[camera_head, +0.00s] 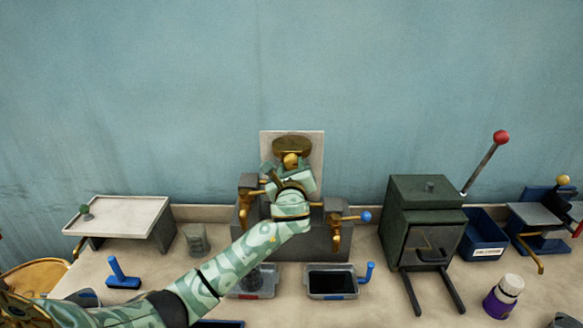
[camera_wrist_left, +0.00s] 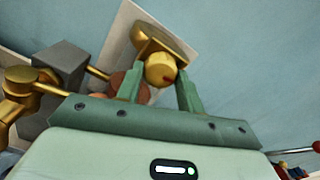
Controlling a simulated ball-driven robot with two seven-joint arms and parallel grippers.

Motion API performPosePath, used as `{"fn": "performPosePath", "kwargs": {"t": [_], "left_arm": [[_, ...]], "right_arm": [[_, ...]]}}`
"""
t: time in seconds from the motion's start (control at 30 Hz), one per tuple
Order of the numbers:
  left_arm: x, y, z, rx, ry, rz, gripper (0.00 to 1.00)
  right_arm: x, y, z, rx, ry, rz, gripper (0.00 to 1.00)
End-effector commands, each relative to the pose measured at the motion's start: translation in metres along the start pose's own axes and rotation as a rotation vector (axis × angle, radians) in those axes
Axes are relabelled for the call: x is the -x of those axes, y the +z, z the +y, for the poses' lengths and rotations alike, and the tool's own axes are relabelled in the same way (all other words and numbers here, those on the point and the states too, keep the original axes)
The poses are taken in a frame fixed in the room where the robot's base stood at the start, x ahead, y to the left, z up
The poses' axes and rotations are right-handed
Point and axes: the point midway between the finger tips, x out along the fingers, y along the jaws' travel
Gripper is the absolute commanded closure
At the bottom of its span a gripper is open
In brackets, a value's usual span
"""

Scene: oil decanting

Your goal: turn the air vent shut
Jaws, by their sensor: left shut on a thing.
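The air vent is a round brass knob (camera_head: 291,160) below a brass disc (camera_head: 292,146), in front of a pale plate (camera_head: 315,150) on the wall side. My left gripper (camera_head: 287,175) reaches it from below and hides part of it. In the left wrist view the knob (camera_wrist_left: 160,68) with a small red mark sits between the two green fingers of my left gripper (camera_wrist_left: 160,88), which is shut on it. My right gripper is not in view.
Brass taps stand beside the vent, one with a blue-ended lever (camera_head: 364,217). Below is a dark tray with a blue handle (camera_head: 333,281). A dark green box (camera_head: 425,225) and a red-knobbed lever (camera_head: 501,138) stand right. A pale raised plate (camera_head: 120,214) is left.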

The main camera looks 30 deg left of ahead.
Motion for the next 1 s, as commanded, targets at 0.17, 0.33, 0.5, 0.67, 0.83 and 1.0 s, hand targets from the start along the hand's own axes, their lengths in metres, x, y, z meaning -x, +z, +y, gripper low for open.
{"fn": "performPosePath", "kwargs": {"t": [0.17, 0.33, 0.5, 0.67, 0.83, 1.0], "left_arm": [[0.0003, -0.0002, -0.0004, 0.16, 0.001, 0.002, 0.85], [0.0001, -0.0004, -0.0001, 0.322, 0.002, 0.001, 0.85], [0.0001, -0.0005, -0.0006, 0.485, 0.001, 0.001, 0.85], [0.0001, -0.0008, -0.0004, 0.636, 0.002, 0.0, 0.85], [0.0001, -0.0011, -0.0004, 0.798, 0.002, 0.001, 0.85], [0.0, -0.001, -0.0002, 0.957, 0.003, 0.0, 0.85]], "right_arm": [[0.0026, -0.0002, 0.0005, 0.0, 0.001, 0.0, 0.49], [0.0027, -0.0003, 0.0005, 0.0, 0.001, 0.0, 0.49], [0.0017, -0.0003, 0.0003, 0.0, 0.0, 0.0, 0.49], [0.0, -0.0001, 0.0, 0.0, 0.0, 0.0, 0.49], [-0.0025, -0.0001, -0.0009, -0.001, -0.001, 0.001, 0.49], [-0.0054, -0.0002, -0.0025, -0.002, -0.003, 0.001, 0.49]]}}
